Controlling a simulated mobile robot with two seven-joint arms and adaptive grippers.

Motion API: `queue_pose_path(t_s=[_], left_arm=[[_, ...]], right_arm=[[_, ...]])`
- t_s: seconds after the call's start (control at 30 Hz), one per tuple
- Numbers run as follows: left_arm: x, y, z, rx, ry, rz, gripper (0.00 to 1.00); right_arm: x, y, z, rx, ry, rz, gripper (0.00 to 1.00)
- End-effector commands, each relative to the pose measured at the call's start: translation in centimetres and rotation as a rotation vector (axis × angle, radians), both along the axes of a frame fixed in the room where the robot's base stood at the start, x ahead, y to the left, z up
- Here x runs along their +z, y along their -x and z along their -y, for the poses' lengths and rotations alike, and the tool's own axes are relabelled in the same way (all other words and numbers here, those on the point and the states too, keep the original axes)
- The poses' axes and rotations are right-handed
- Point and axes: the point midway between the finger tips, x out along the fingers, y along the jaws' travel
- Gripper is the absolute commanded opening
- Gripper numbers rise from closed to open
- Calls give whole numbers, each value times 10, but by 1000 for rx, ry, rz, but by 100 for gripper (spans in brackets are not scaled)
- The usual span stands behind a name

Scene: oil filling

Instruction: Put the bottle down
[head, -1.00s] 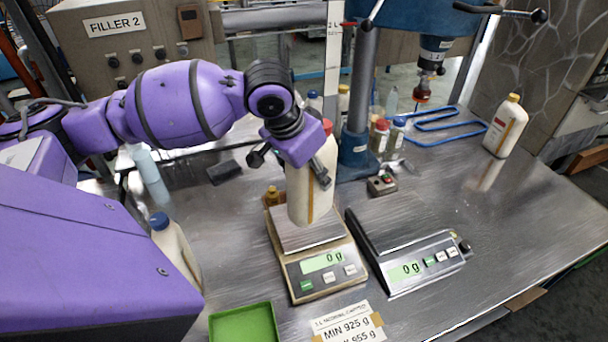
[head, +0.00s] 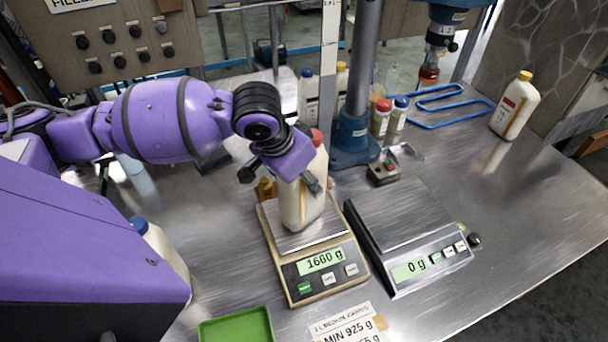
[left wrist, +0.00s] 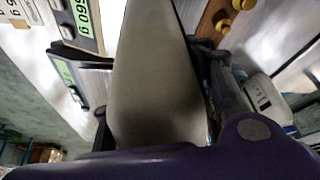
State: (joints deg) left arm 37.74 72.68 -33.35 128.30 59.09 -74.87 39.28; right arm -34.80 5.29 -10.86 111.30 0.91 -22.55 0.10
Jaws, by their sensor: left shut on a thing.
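The cream bottle with a red cap (head: 300,208) stands on the pan of the left scale (head: 322,272), slightly tilted in the head view. That scale's display reads about 1660 g. My left gripper (head: 283,178) is shut around the bottle's upper part, and its fingers and wrist hide some of it. In the left wrist view the bottle (left wrist: 155,80) fills the middle, between the fingers. My right gripper is not in view.
A second scale (head: 408,235) reading 0 g stands to the right with an empty pan. A green tray (head: 237,327) lies in front. Behind are a blue press column (head: 355,135), a small switch box (head: 384,169) and several bottles. A yellow-capped bottle (head: 515,106) stands at far right.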

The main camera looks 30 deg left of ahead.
Motion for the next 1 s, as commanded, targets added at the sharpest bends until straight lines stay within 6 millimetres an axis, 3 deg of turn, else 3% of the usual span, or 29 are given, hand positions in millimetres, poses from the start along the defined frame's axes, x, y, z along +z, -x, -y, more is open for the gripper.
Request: queue_pose_path(t_s=[0.33,0.37,0.5,0.87,1.0], left_arm=[[4,-1,0,0,1,8,0],[2,0,0,1,-1,3,49],[2,0,0,1,-1,3,67],[4,0,0,0,-2,5,67],[22,5,-3,1,-2,8,67]], right_arm=[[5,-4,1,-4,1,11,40],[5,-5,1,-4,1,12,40],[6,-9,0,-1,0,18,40],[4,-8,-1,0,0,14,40],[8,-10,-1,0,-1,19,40]])
